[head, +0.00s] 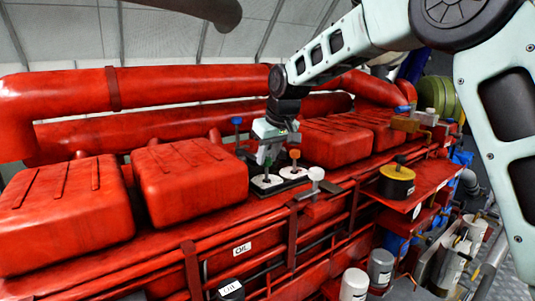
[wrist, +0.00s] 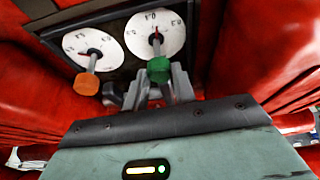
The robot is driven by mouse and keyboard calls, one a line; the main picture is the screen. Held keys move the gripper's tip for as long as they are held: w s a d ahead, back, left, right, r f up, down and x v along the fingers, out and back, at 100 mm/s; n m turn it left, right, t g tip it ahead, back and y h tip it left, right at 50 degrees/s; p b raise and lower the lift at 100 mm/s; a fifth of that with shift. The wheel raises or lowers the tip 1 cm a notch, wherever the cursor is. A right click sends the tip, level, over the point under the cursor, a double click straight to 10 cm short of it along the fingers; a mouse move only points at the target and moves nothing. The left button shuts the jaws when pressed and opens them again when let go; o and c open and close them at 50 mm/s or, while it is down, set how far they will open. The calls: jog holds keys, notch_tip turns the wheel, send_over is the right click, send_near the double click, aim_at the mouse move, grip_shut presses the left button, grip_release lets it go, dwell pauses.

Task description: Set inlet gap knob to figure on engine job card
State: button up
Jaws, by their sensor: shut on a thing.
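A dark panel (wrist: 116,35) holds two white dials with figures. The right dial (wrist: 143,30) has a green knob (wrist: 158,69) on a grey stem. The left dial (wrist: 82,50) has an orange knob (wrist: 87,84), which stands free. In the head view the dials lie flat between the red covers, and the orange knob (head: 295,154) is right of my gripper (head: 268,152). In the wrist view my gripper (wrist: 161,84) is shut on the green knob. No lettering tells me which knob is inlet. I cannot make out an engine job card.
Large red covers (head: 190,180) stand close on both sides of the panel. A blue-topped post (head: 236,121) rises behind it, and a white-topped fitting (head: 316,174) stands in front. A yellow and black round part (head: 397,182) sits on a red shelf to the right.

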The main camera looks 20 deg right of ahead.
jog(key=shift+d+r+n+y, duration=0.1)
jog(key=shift+n+y, duration=0.3)
jog(key=shift+n, duration=0.7)
jog(key=o, duration=1)
jog(key=b+v, duration=0.1)
jog(key=v, duration=0.4)
jog(key=b+v, duration=0.1)
jog(key=v, duration=0.5)
jog(key=b+v, duration=0.1)
jog(key=v, duration=0.5)
jog(key=shift+w+r, duration=0.25)
